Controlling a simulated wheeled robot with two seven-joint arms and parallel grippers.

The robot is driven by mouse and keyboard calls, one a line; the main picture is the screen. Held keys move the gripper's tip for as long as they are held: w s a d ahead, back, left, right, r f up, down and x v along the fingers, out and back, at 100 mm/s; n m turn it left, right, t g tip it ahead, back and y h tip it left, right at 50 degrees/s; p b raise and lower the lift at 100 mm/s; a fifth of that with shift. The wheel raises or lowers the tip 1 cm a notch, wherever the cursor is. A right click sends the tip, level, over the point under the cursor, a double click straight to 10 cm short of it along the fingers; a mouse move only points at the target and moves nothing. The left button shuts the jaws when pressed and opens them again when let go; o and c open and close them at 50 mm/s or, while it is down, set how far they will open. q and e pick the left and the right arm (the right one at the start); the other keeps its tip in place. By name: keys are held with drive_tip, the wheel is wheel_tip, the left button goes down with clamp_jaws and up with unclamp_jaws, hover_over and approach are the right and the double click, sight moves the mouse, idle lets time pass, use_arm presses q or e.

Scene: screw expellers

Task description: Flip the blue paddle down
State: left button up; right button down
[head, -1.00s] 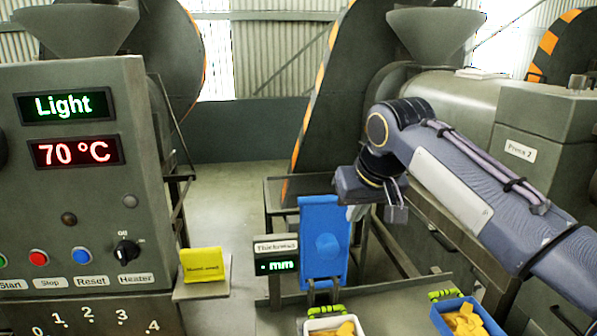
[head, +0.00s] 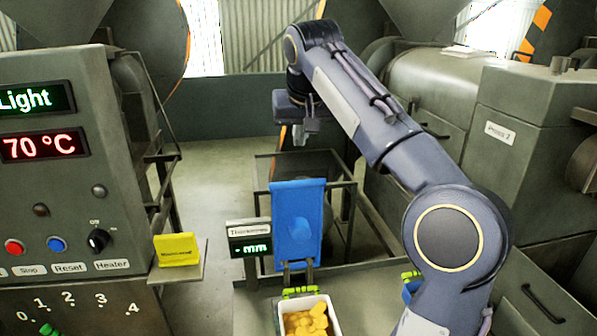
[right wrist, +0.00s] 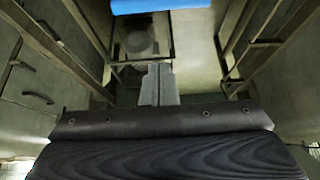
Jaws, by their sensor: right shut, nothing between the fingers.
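The blue paddle (head: 297,222) stands upright, with its broad face toward me, behind the white container in the head view. Its blue edge (right wrist: 148,5) also shows at the top of the right wrist view. My right gripper (head: 300,139) is above the paddle's top edge in the head view, with a visible gap between them. In the right wrist view its fingers (right wrist: 158,84) are together and empty, pointing toward the paddle. My left gripper is not in view.
A white container (head: 307,316) of yellow pieces stands before the paddle. A small display (head: 249,240) is at its left. A blue container (head: 411,290) is partly hidden by my arm. The control panel (head: 75,190) stands left, and a grey machine (head: 520,170) right.

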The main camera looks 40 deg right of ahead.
wheel_tip(320, 180, down, 9)
drive_tip(key=shift+w+d, duration=0.2)
drive_tip(key=shift+w, duration=0.2)
drive_tip(key=shift+r, duration=0.1)
drive_tip(key=shift+s, duration=0.1)
